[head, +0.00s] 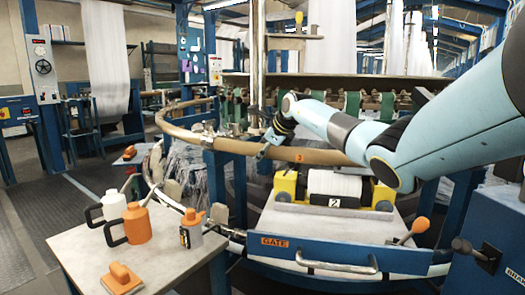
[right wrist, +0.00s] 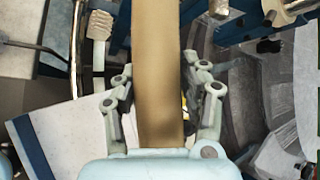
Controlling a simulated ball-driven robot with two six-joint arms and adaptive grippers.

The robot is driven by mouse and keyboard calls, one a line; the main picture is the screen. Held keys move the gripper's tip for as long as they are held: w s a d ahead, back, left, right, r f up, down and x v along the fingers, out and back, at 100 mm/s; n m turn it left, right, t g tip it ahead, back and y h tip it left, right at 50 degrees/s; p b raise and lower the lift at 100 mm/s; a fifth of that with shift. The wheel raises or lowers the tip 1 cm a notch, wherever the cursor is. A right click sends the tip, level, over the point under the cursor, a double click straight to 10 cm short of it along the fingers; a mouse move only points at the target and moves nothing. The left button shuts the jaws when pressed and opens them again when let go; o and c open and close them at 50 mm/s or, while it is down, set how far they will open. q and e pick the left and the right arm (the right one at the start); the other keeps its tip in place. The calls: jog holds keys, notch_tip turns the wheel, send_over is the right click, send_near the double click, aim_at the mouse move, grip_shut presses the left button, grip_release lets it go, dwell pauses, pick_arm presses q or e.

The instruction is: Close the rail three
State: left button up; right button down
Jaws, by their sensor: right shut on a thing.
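The rail (head: 318,156) is a tan curved bar at mid-height on the loom, with an orange tag marked 3 (head: 299,157) on its front. My right gripper (head: 268,143) is at the rail, just left of the tag. In the right wrist view the rail (right wrist: 158,55) runs upright through the middle. The fingers of my right gripper (right wrist: 162,100) stand on both sides of it, shut on the rail. The fingertips are small and partly hidden in the head view. My left gripper is not in view.
A blue gate bar (head: 312,252) with a metal handle crosses the front. Behind it a white roll marked 2 (head: 335,184) sits between yellow blocks. Floor at the far left is open.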

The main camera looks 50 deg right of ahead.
jog(key=shift+s+a+f, duration=0.2)
jog(key=shift+s+f, duration=0.05)
jog(key=shift+f, duration=0.45)
jog(key=c, duration=1)
grip_release()
jog(key=o, duration=0.3)
jog(key=shift+w, duration=0.2)
jog(key=shift+o, duration=0.2)
jog(key=shift+d, duration=0.1)
jog(key=shift+r, duration=0.2)
jog(key=shift+s+r, duration=0.2)
jog(key=v, duration=1.1)
jog(key=shift+r, duration=0.1)
